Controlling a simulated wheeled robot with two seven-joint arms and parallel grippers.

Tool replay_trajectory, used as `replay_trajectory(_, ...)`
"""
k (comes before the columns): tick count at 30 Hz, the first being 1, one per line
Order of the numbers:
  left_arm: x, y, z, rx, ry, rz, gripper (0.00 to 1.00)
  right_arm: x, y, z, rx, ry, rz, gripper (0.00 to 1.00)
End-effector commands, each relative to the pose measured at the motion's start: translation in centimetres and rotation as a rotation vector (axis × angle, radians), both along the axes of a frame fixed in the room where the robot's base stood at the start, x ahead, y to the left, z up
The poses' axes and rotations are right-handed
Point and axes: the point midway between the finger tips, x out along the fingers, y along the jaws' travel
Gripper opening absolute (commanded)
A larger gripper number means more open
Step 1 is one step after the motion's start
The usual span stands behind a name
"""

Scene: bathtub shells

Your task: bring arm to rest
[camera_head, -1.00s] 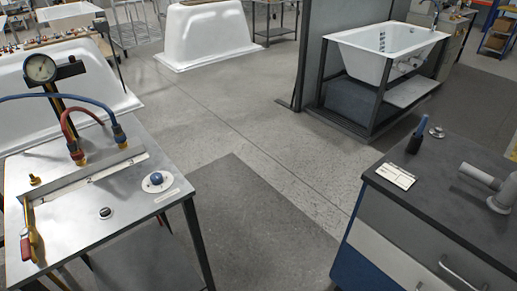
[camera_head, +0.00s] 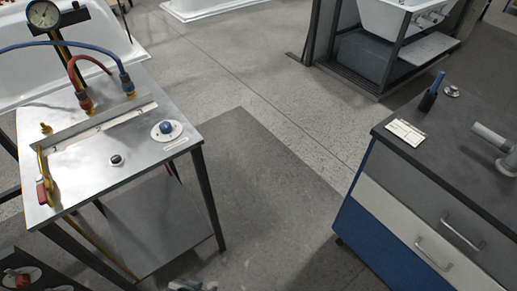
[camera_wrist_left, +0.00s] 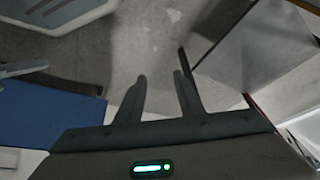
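My left gripper (camera_wrist_left: 162,78) shows in the left wrist view with its two dark fingers apart and nothing between them. Grey floor shows beyond the fingertips. In the head view, only a small grey part (camera_head: 192,286) shows at the bottom edge, and I cannot tell which part of me it is. No whole arm shows there. My right gripper is in neither view.
A metal test bench (camera_head: 187,146) with a gauge (camera_head: 43,14) and hoses stands at left. A dark-topped cabinet (camera_head: 437,157) with a blue drawer (camera_head: 378,240) stands at right. A bathtub (camera_head: 398,18) on a frame is behind. Floor (camera_head: 265,165) between bench and cabinet is clear.

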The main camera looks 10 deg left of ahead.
Motion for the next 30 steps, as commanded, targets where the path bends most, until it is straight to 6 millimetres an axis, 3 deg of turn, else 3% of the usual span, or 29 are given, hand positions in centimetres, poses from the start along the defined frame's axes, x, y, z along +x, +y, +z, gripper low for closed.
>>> replay_trajectory(1,0.2,-0.3,-2.2,-0.005,-0.007,-0.003,0.34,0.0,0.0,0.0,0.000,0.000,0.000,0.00)
replay_trajectory(6,0.3,-1.4,-8.4,-0.025,-0.058,-0.013,0.34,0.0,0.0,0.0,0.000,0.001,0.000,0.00)
replay_trajectory(12,-0.7,-2.2,-14.5,-0.047,-0.118,-0.026,0.34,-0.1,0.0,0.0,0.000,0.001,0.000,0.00)
replay_trajectory(15,-1.6,-2.5,-16.7,-0.056,-0.142,-0.030,0.34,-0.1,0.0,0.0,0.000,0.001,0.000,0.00)
replay_trajectory(21,-2.6,-2.7,-18.7,-0.067,-0.171,-0.036,0.34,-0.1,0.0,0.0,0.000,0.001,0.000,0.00)
replay_trajectory(30,-2.7,-2.7,-18.9,-0.069,-0.178,-0.037,0.34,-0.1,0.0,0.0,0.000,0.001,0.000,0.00)
